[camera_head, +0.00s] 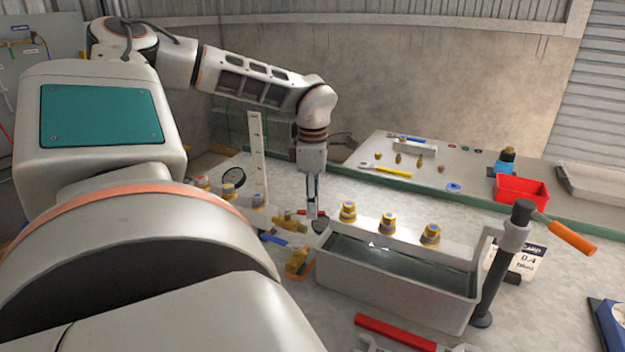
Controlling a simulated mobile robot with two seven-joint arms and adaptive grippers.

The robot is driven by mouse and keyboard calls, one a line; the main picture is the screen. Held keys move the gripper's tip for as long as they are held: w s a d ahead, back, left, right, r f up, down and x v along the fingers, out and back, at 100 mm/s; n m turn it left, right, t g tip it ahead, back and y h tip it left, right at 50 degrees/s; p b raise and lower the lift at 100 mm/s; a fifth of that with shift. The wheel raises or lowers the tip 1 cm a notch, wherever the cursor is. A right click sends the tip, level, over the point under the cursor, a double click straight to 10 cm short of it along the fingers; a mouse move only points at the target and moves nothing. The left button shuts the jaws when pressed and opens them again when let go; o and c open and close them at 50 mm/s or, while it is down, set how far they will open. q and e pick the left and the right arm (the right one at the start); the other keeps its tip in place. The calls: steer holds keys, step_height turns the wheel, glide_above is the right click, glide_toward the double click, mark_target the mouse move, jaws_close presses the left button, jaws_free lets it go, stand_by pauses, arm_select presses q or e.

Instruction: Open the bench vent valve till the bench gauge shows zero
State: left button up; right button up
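My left gripper (315,205) points down at the middle of the bench, its fingertips beside a small brass valve with a red handle (297,212). I cannot tell whether the fingers touch the handle, or whether they are open or shut. A valve with a blue handle (272,239) and brass fittings (290,254) lie just left of the tank. I cannot tell for certain which one is the bench vent valve. My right gripper is not in view.
A grey water tank (400,300) with several brass valves behind it stands right of the gripper. A hand pump with an orange grip (570,238) stands at its right end. A red-handled tool (395,332) lies in front. A red bin (522,188) sits on the back bench.

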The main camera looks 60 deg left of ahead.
arm_select(q)
step_height(320, 180, up, 12)
stand_by(0.8)
steer(key=shift+s, duration=0.1)
stand_by(0.3)
